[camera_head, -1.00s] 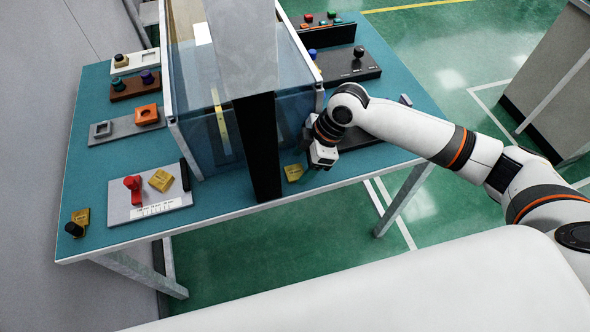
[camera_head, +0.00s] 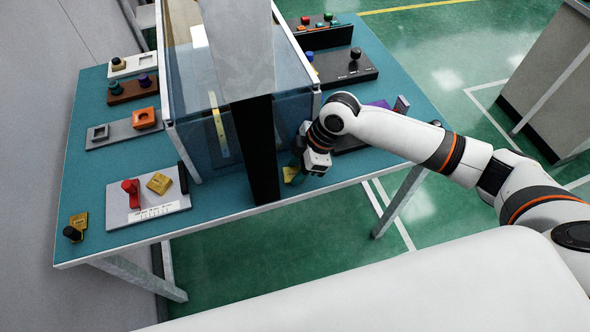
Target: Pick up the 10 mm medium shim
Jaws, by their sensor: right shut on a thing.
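A yellow shim (camera_head: 291,174) is at the front edge of the teal table, just right of the dark upright post. My right gripper (camera_head: 297,173) is at it, and its fingers are shut on it; the fingertips are small and partly hidden. Another yellow piece (camera_head: 159,183) lies on the light grey plate at left, and a further one (camera_head: 79,220) lies at the table's left front corner. I cannot read which carries the 10 mm marking. My left gripper is not in view.
A glass-walled enclosure (camera_head: 197,128) and a dark post (camera_head: 258,150) stand close left of my right gripper. A red clamp (camera_head: 131,192) stands on the grey plate (camera_head: 120,214). Dark panels with knobs (camera_head: 345,70) lie at the back right.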

